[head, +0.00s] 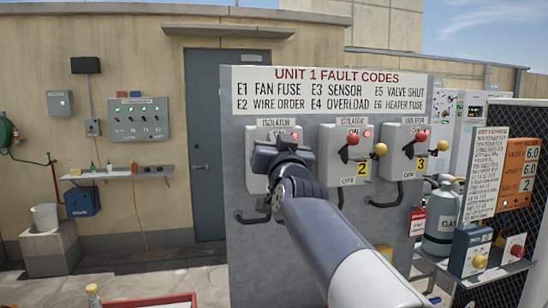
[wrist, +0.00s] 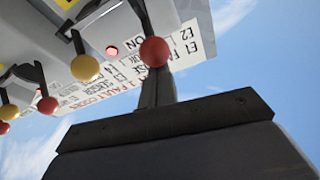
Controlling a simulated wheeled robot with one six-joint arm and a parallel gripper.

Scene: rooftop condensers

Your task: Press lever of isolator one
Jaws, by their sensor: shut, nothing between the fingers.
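Isolator one is the leftmost light-grey box (head: 254,180) on the panel, largely hidden behind my arm in the head view. Its red knob (wrist: 154,52) and yellow knob (wrist: 85,68) show on dark arms in the wrist view, with a lit red lamp (wrist: 112,51) between them. My gripper (wrist: 155,90) is in front of isolator one, its fingers shut and empty. The red knob overlaps the fingers in the wrist view; I cannot tell whether they touch. In the head view my gripper (head: 283,142) hides both knobs.
Isolator two (head: 345,150) and isolator three (head: 405,150) stand just to the right, each with a red and a yellow knob sticking out. The fault-code sign (head: 335,90) is above. A gas cylinder (head: 440,215) stands at right. Dark bent handles jut out below the boxes.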

